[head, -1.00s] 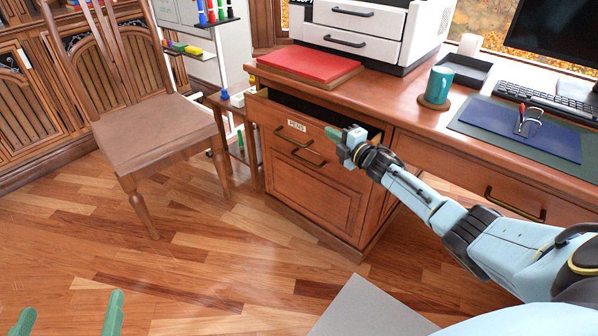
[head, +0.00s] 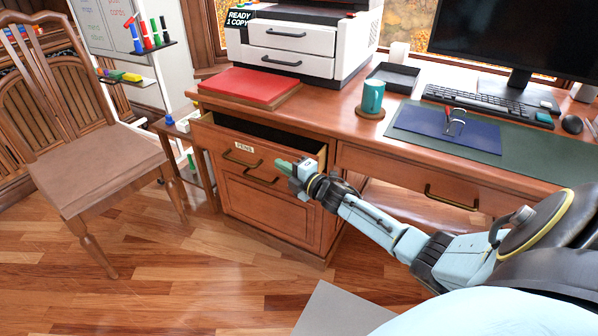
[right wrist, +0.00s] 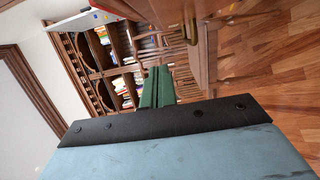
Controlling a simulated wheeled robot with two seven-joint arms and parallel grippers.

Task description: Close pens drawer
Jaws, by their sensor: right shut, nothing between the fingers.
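The wooden pens drawer (head: 222,139), with a PENS label (head: 244,146) and a brass handle (head: 240,157), stands partly pulled out at the top left of the desk. Its dark inside shows behind the front. My right gripper (head: 283,165) is shut and empty, in front of the right part of the drawer front. I cannot tell whether the fingers touch it. The green fingers also show closed together in the right wrist view (right wrist: 157,87), where I cannot make out the drawer. My left gripper is out of view.
On the desk (head: 330,125) are a red book (head: 250,84), a printer (head: 300,45), a teal mug (head: 373,95) and a keyboard (head: 480,100).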

